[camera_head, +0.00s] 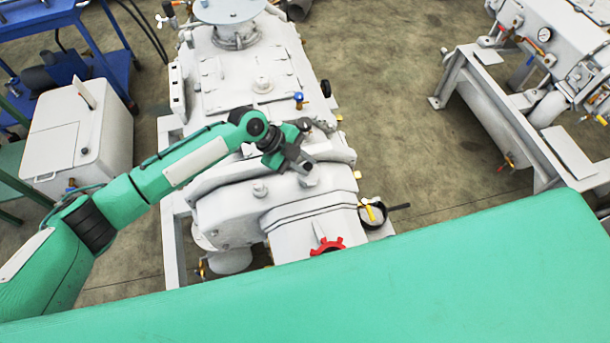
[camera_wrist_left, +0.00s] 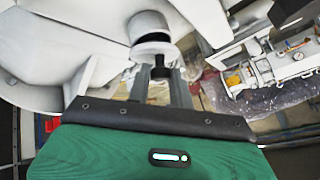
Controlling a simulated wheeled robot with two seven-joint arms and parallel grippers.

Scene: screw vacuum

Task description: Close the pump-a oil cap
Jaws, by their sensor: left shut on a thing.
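The white pump (camera_head: 225,205) stands in the middle of the head view. My left gripper (camera_head: 307,168) reaches over its upper body from the left. It is shut at a small pale cap (camera_head: 309,181) on the pump's top, which I take for the oil cap. In the left wrist view my left gripper (camera_wrist_left: 159,80) has its two fingers on either side of a small dark piece. A round white cylindrical part (camera_wrist_left: 150,28) is just beyond the fingertips. The fingers hide part of the cap, and its fit on the opening cannot be told. My right gripper is out of view.
A red toothed wheel (camera_head: 327,246) and a yellow-handled valve (camera_head: 370,212) are at the pump's near end. A blue-handled valve (camera_head: 298,100) stands behind the gripper. A second machine (camera_head: 560,60) is at right, with open floor (camera_head: 420,150) between.

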